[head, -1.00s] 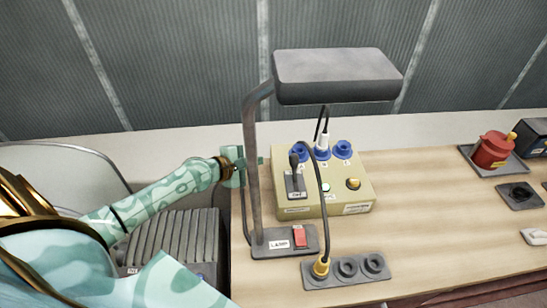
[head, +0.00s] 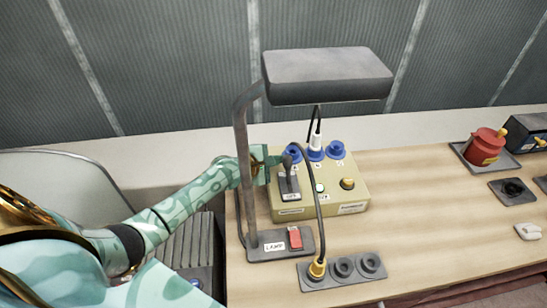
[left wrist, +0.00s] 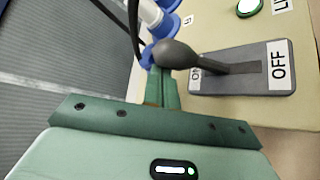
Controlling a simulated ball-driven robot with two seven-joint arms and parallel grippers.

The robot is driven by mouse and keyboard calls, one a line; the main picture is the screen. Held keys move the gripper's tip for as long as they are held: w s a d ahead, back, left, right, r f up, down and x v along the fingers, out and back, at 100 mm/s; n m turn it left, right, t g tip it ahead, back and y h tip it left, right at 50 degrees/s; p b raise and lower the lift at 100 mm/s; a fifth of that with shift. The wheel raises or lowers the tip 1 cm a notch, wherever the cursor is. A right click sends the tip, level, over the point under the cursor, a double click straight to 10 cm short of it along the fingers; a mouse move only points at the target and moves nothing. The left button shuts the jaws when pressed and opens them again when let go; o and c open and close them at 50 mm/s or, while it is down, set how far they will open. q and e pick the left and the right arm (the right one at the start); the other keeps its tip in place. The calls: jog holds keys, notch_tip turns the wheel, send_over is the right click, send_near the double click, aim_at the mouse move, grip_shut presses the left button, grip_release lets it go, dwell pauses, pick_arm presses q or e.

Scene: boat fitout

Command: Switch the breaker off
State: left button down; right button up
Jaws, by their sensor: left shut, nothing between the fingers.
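The breaker is a grey plate (head: 290,188) with a dark lever, on the beige panel box (head: 345,200). Its OFF label is at the near end; the ON label shows partly in the left wrist view. The lever's round knob (left wrist: 178,55) leans over the ON end of the plate (left wrist: 240,85). My left gripper (head: 271,165) is shut and empty, right beside the lever on its left. In the left wrist view its fingers (left wrist: 162,88) reach close to the knob; I cannot tell whether they touch. My right gripper is not in view.
A lamp post (head: 243,160) rises in front of my left arm, its grey head (head: 325,78) overhanging the box. A green light (left wrist: 250,7) sits beside the breaker. The table's right side holds a red switch (head: 484,147).

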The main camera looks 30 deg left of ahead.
aim_at(286, 161)
pick_arm(q)
jog(key=shift+s+d+r+m+t+p, duration=0.2)
jog(key=shift+s+r+m+t+p, duration=0.1)
jog(key=shift+t+p, duration=0.1)
dwell(0.4)
jog(key=s+d+r+p, duration=0.1)
jog(key=p, duration=0.1)
jog(key=shift+s+r+p, duration=0.15)
jog(key=shift+p, duration=0.2)
jog(key=shift+s+d+r+p, duration=0.2)
jog(key=shift+s+d+p, duration=0.4)
jog(key=shift+p, duration=0.4)
jog(key=shift+s+d+p, duration=0.45)
jog(key=shift+s+p, duration=0.25)
jog(key=shift+s, duration=0.05)
jog(key=shift+f, duration=0.1)
